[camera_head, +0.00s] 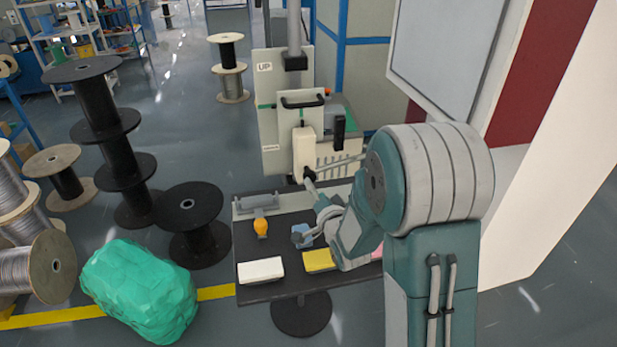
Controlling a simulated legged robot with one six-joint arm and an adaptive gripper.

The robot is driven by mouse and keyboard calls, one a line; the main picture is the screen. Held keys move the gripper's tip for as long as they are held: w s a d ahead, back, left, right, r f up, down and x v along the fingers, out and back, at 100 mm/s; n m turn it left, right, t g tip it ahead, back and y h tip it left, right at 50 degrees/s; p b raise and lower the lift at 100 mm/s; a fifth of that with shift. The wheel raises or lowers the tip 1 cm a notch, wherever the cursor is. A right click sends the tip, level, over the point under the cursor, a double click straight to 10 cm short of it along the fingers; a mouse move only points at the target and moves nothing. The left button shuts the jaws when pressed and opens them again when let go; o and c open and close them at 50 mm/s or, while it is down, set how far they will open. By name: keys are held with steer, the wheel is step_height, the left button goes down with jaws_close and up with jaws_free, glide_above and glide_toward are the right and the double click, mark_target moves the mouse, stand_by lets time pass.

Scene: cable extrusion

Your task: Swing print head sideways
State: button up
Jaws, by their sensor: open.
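The print head seems to be the narrow cream box (303,150) on the front of the upright machine, below a black bar handle (302,101). A pale grey rod runs right from near its lower end. My arm reaches in from the right, over the dark table. My gripper (311,215) is open over the table's back part, below and slightly right of the cream box. It looks empty. My wrist and forearm hide part of the table. I cannot tell whether any finger touches the rod or the box.
The dark table (283,284) holds a white block (261,271), a yellow block (319,261), an orange item (261,227) and a blue item (307,230). Black spools (192,222) and a green wrapped bundle (140,290) stand left. A large panel (445,50) is at right.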

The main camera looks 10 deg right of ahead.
mark_target(311, 179)
steer(key=w, duration=0.5)
steer(key=shift+a, duration=0.15)
steer(key=shift+c, duration=0.3)
jaws_close()
